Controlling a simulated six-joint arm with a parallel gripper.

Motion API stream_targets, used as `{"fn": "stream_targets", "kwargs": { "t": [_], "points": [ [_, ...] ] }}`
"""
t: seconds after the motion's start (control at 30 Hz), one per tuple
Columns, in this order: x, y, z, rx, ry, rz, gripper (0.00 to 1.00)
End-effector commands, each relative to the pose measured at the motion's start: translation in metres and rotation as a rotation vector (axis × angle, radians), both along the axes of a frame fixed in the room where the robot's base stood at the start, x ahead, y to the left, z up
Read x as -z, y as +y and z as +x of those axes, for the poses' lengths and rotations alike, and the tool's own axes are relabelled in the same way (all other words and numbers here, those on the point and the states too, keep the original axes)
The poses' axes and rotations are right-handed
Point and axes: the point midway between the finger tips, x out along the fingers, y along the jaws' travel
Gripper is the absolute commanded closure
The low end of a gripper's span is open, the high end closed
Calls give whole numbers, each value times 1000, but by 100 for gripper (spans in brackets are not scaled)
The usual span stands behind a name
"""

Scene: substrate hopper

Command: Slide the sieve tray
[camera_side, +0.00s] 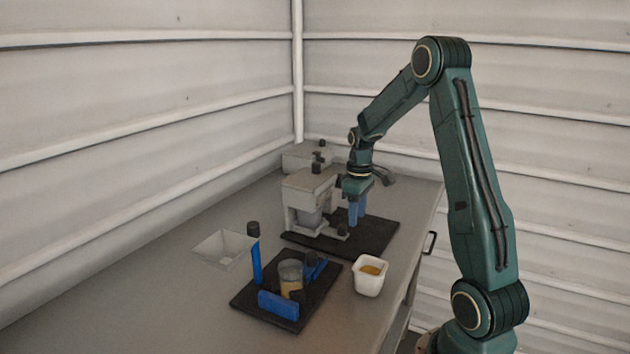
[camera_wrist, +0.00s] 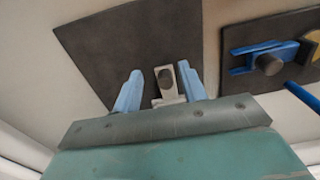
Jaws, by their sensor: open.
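My gripper (camera_side: 357,217) is open and points down over the far dark mat, just right of a grey hopper unit (camera_side: 308,195). A pale grey slide with a dark knob (camera_side: 343,232) sticks out low from that unit; it looks like the sieve tray, though I cannot be sure. In the wrist view, the pale slide and its knob (camera_wrist: 166,80) show between the two blue fingers of my gripper (camera_wrist: 159,72), with gaps on both sides. I see no contact. The height of the fingertips relative to the knob is hard to tell.
A nearer dark mat (camera_side: 245,297) carries blue parts (camera_side: 278,305), a clear cylinder (camera_side: 291,272) and a blue post (camera_side: 256,262). A white cup (camera_side: 369,280) with yellow contents stands to its right. A pale open bin (camera_side: 222,250) stands left.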

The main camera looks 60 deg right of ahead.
Motion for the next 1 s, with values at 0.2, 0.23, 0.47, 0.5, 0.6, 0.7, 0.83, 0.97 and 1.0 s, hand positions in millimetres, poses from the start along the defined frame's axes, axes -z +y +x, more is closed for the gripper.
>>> {"fn": "stream_targets", "kwargs": {
  "t": [0.2, 0.23, 0.47, 0.5, 0.6, 0.7, 0.83, 0.97, 1.0],
  "points": [
    [0, 0, 22, -2, 0, 0, 58],
    [0, 0, 25, -2, 0, 0, 58],
    [5, -1, 43, 0, 2, 1, 58],
    [9, -1, 42, 0, 3, 2, 58],
    [19, -1, 42, 0, 2, 1, 58],
    [29, -1, 42, 0, 1, 1, 58],
    [39, -1, 42, 0, 1, 1, 58],
    [46, -1, 42, 0, 1, 1, 58],
    [47, -1, 42, 0, 1, 0, 58]
  ]
}}
